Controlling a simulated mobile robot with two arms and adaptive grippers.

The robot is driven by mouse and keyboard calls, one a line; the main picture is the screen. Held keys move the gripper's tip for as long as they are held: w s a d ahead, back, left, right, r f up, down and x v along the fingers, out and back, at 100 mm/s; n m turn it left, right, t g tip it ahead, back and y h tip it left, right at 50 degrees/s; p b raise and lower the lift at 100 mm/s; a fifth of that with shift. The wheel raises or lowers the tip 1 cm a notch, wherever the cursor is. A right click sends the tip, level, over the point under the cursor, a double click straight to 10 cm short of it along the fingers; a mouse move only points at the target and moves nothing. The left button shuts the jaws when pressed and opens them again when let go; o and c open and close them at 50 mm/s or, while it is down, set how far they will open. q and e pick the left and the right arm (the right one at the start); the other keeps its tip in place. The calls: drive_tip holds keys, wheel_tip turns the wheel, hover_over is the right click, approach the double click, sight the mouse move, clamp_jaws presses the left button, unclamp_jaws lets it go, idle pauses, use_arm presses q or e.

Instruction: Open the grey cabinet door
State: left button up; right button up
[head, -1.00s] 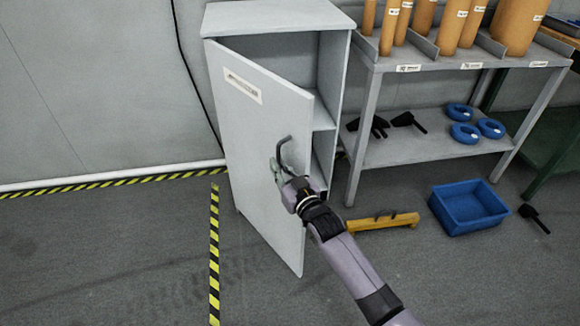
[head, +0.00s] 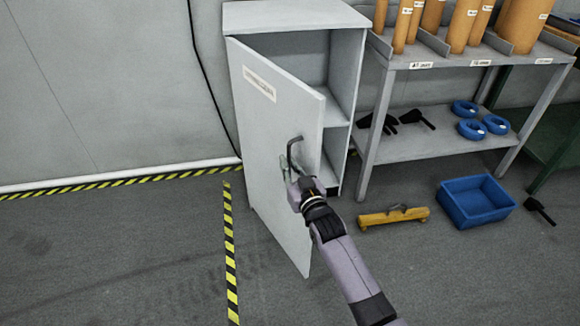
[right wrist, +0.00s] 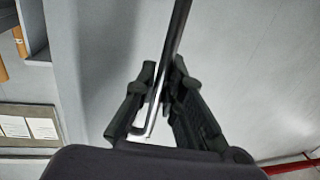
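The grey cabinet (head: 297,16) stands against the wall. Its door (head: 265,150), hinged on the left, is partly open and swung out toward me, with shelves (head: 337,136) showing inside. The dark bent handle (head: 293,150) is near the door's free edge. My right gripper (head: 289,172) is at the handle's lower part. In the right wrist view, the handle bar (right wrist: 177,32) runs between the two dark fingers of my right gripper (right wrist: 165,68), which look closed on it. My left gripper is not in view.
A grey shelf table (head: 440,62) with tan cylinders and blue rings stands right of the cabinet. A blue bin (head: 476,201) and a yellow bar with a handle (head: 393,217) lie on the floor. The floor left of the door is clear, with striped tape (head: 229,250).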

drive_tip(key=shift+o, duration=0.9)
drive_tip(key=shift+w+a, duration=0.1)
drive_tip(key=shift+a, duration=0.05)
drive_tip(key=v, duration=1.2)
drive_tip(key=shift+c, duration=0.5)
